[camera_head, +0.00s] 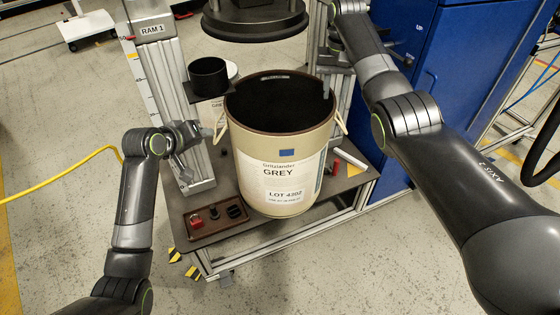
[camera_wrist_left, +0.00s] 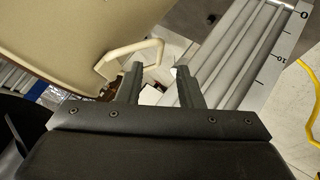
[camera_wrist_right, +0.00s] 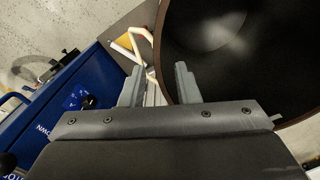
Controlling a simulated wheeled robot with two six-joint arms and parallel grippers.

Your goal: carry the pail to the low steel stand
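The pail (camera_head: 280,155) is a large beige drum-shaped vessel with a dark inside, a "GREY / LOT 4202" label and a pale handle on each side. It stands upright on the press's dark base plate. My left gripper (camera_wrist_left: 160,78) is open beside the left handle (camera_wrist_left: 125,58); part of the handle shows behind one finger. My right gripper (camera_wrist_right: 158,85) is open by the pail's right rim, with the right handle (camera_wrist_right: 133,45) beyond its fingertips. In the head view the right gripper (camera_head: 332,82) is partly hidden. I cannot identify the low steel stand for sure.
The "RAM 1" column (camera_head: 165,75) rises left of the pail, and a round dark plate (camera_head: 255,22) hangs above behind it. A black cup (camera_head: 208,75) sits near the rim. A blue cabinet (camera_head: 440,70) stands at right. A low white trolley (camera_head: 88,28) is far left; the floor there is open.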

